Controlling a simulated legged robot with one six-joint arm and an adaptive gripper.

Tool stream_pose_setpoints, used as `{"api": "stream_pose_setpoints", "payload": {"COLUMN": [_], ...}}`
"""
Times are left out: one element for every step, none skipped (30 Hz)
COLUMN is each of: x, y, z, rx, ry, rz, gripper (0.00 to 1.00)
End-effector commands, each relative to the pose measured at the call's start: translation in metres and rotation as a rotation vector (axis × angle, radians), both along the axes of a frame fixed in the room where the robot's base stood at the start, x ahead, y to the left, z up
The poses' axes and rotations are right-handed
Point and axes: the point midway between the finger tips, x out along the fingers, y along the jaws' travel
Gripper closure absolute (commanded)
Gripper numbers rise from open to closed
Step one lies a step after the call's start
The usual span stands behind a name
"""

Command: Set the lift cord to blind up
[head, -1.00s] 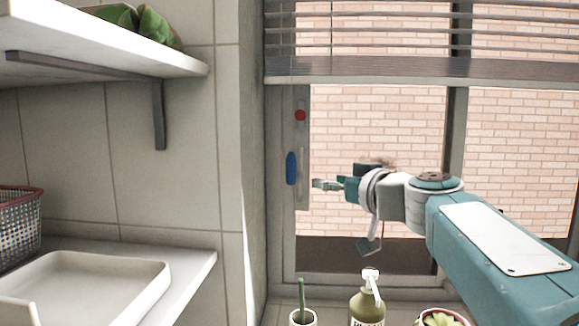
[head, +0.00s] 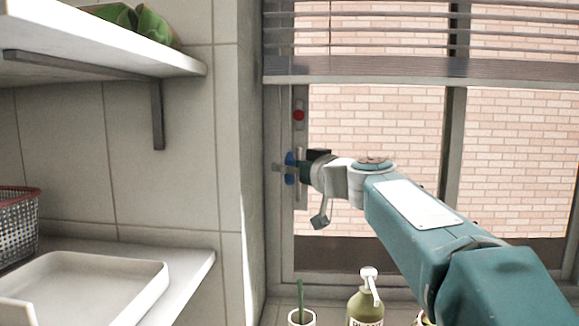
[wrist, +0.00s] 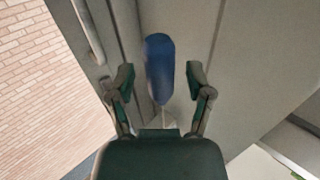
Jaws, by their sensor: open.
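The blue cord handle (head: 290,160) hangs beside the window frame at the left, partly hidden by my gripper in the head view. In the wrist view the blue handle (wrist: 160,68) stands between and just beyond the fingertips. My gripper (wrist: 161,78) is open around its near end, with a gap on both sides. In the head view my gripper (head: 286,168) is at the handle.
A green pump bottle (head: 366,308) and a cup (head: 302,317) with a green stick stand on the sill below my arm. A tiled wall (head: 172,190) and a shelf with a white tray (head: 95,280) lie to the left.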

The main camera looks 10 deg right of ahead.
Motion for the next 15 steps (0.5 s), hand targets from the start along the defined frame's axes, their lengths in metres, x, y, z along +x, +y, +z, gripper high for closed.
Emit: {"api": "stream_pose_setpoints", "payload": {"x": [0.0012,0.0013,0.0015,0.0014,0.0013,0.0012,0.0012,0.0012,0.0011,0.0011,0.0011,0.0010,0.0010,0.0010,0.0010], "y": [0.0008,0.0009,0.0009,0.0008,0.0008,0.0007,0.0007,0.0007,0.0006,0.0006,0.0005,0.0006,0.0006,0.0006,0.0006], "z": [0.0000,0.0000,0.0001,0.0001,0.0001,0.0001,0.0001,0.0001,0.0000,0.0000,0.0001,0.0000,0.0000,0.0000,0.0000], "rx": [0.000,0.000,0.000,0.000,0.000,0.000,0.000,0.000,0.000,0.000,0.000,0.000,0.000,0.000,0.000], "ry": [0.000,0.000,0.000,0.000,0.000,0.000,0.000,0.000,0.000,0.000,0.000,0.000,0.000,0.000,0.000], "rz": [0.000,0.000,0.000,0.000,0.000,0.000,0.000,0.000,0.000,0.000,0.000,0.000,0.000,0.000,0.000], "gripper": [0.33,0.33,0.33,0.33,0.33,0.33,0.33,0.38,0.56,0.69,0.82,1.00,1.00,1.00,1.00]}}
